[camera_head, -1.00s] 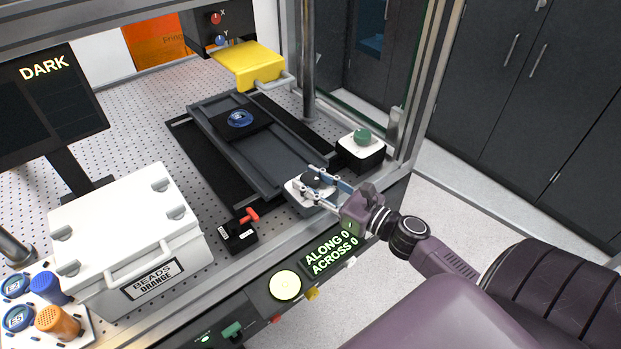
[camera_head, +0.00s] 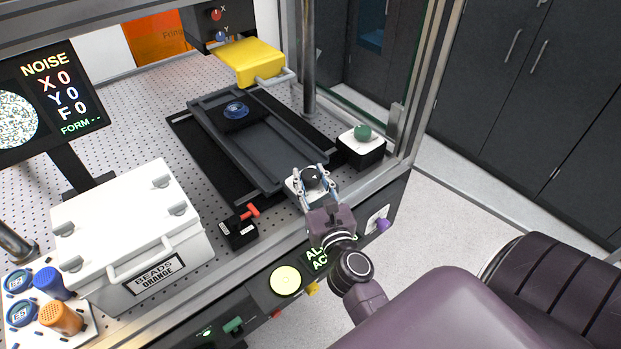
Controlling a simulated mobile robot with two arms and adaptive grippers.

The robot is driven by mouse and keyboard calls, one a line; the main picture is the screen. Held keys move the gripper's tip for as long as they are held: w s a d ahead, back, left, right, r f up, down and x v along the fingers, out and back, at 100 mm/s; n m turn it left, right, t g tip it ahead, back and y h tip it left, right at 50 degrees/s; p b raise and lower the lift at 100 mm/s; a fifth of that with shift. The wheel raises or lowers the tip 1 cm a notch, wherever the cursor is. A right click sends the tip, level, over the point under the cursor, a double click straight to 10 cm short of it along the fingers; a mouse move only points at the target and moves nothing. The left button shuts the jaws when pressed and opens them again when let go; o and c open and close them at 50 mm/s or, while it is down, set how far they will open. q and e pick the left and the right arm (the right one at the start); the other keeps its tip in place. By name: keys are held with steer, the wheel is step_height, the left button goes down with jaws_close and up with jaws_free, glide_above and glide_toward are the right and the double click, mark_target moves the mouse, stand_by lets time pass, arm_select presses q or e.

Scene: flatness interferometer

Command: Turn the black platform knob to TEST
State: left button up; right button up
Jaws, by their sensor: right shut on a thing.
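The black platform knob (camera_head: 312,175) sits on a small white-topped block at the front end of the dark platform rail (camera_head: 262,150). My right gripper (camera_head: 312,179) comes in from the front and is shut on the knob, with a finger on each side of it. The knob's pointer and any TEST label are too small or too covered to read. The screen (camera_head: 50,105) at the left shows NOISE, X 0, Y 0, F 0 and a speckled disc. My left gripper is not in view.
A red-handled black box (camera_head: 240,226) stands left of the knob, and a green knob on a white-topped box (camera_head: 362,140) stands right. A white BEADS ORANGE case (camera_head: 130,240) fills the left front. A metal frame post (camera_head: 425,75) rises at the right.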

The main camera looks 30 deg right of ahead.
mark_target(310, 174)
steer(key=shift+h, duration=0.3)
steer(key=o, duration=1.2)
steer(key=shift+c, duration=0.2)
steer(key=shift+r, duration=0.1)
step_height(310, 174, up, 10)
steer(key=shift+f, duration=0.1)
